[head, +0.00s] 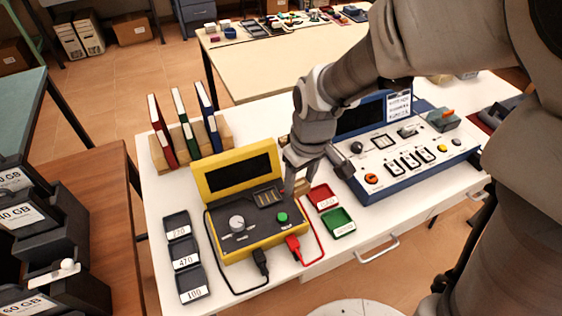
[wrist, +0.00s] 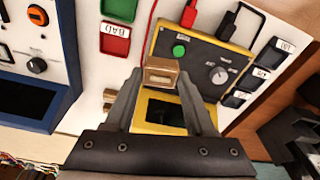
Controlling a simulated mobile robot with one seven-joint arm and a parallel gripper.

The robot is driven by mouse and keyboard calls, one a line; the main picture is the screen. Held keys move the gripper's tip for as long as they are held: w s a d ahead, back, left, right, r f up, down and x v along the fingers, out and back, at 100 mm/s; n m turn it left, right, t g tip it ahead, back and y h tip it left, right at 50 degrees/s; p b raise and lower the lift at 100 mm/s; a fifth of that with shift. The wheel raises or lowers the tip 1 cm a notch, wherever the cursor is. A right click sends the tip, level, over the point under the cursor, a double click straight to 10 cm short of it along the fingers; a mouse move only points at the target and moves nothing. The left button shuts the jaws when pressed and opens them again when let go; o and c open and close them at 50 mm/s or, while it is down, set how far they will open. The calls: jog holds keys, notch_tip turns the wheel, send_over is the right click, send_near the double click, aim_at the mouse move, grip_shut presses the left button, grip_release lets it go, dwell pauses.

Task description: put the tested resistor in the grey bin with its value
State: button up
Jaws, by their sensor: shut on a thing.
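My gripper (head: 298,186) is above the far right part of the yellow tester (head: 218,160). In the wrist view my gripper (wrist: 160,80) is shut on a small tan block, the resistor (wrist: 160,63), held between its fingertips over the tester (wrist: 207,55). The fingers mostly hide the resistor in the head view, and I cannot read a value on it. The tester's screen (head: 238,172) is dark. Left of the tester stand three grey bins in a column, labelled 220 (head: 168,222), 470 (head: 174,248) and 100 (head: 183,281). They look empty.
A red tray marked BAD (wrist: 115,28) and a green tray (head: 333,214) lie right of the tester in the head view. A blue-and-white console (head: 407,180) stands further right. Black and red leads (head: 293,243) run at the tester's front. Upright binders (head: 183,122) stand behind.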

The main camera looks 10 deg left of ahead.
jog(key=shift+s+d+r, duration=0.25)
jog(key=shift+d+r, duration=0.15)
jog(key=shift+d, duration=0.25)
jog(key=shift+s+d+r, duration=0.25)
jog(key=shift+d+r, duration=0.15)
jog(key=shift+d, duration=0.2)
jog(key=w+d+f+m, duration=0.1)
jog(key=w+d, duration=0.1)
jog(key=w+d+f+m+p, duration=0.1)
jog(key=w+d+m, duration=0.1)
jog(key=w+d+f+m, duration=0.2)
jog(key=d, duration=0.1)
jog(key=shift+w+f+h, duration=0.1)
jog(key=shift+w+h, duration=0.2)
jog(key=w+d+f+m+p, duration=0.1)
jog(key=w+d+f+m, duration=0.25)
jog(key=d, duration=0.25)
notch_tip(320, 180, up, 5)
jog(key=shift+w+r, duration=0.1)
jog(key=shift+w, duration=0.1)
